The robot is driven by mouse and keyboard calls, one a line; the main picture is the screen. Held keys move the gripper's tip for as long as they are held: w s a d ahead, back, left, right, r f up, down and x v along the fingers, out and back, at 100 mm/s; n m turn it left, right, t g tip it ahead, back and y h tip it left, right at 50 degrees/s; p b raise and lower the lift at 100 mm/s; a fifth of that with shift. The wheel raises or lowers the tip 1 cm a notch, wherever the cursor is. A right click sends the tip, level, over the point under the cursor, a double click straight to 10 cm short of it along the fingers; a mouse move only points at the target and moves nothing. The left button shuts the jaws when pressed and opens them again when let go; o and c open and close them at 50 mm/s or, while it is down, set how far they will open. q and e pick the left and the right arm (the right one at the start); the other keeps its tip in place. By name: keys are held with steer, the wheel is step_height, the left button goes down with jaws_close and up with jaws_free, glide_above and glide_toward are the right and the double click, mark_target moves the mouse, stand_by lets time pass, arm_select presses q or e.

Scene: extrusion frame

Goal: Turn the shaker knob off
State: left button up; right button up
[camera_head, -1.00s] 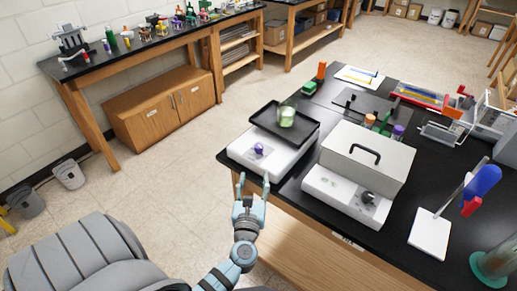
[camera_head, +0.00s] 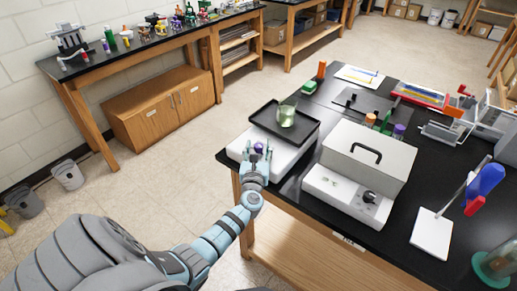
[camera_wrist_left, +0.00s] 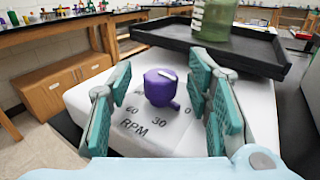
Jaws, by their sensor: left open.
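The shaker (camera_head: 284,160) is a white box with a black tray (camera_head: 300,131) on top, at the left front corner of the black bench. A beaker of green liquid (camera_head: 286,116) stands on the tray. Its purple knob (camera_wrist_left: 161,87) shows in the left wrist view, with a pale pointer mark on top and a dial reading RPM, 60, 30 and 0 around it. My left gripper (camera_wrist_left: 160,100) is open, its teal-padded fingers on either side of the knob with gaps to it. It also shows in the head view (camera_head: 256,152). My right gripper is not in view.
A white box with a black handle (camera_head: 366,158) and a dark front knob stands right of the shaker. A white stand with a blue and red part (camera_head: 432,233) is farther right.

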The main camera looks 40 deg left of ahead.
arm_select(q)
jaws_close()
steer(key=shift+w+d+n+g+y, duration=0.1)
steer(key=shift+d+n+g+y, duration=0.05)
steer(key=shift+n+g+y, duration=0.55)
steer(key=shift+f+n+g+y+b, duration=0.1)
steer(key=shift+n+g+y+b, duration=0.65)
steer(key=shift+y, duration=0.25)
jaws_free()
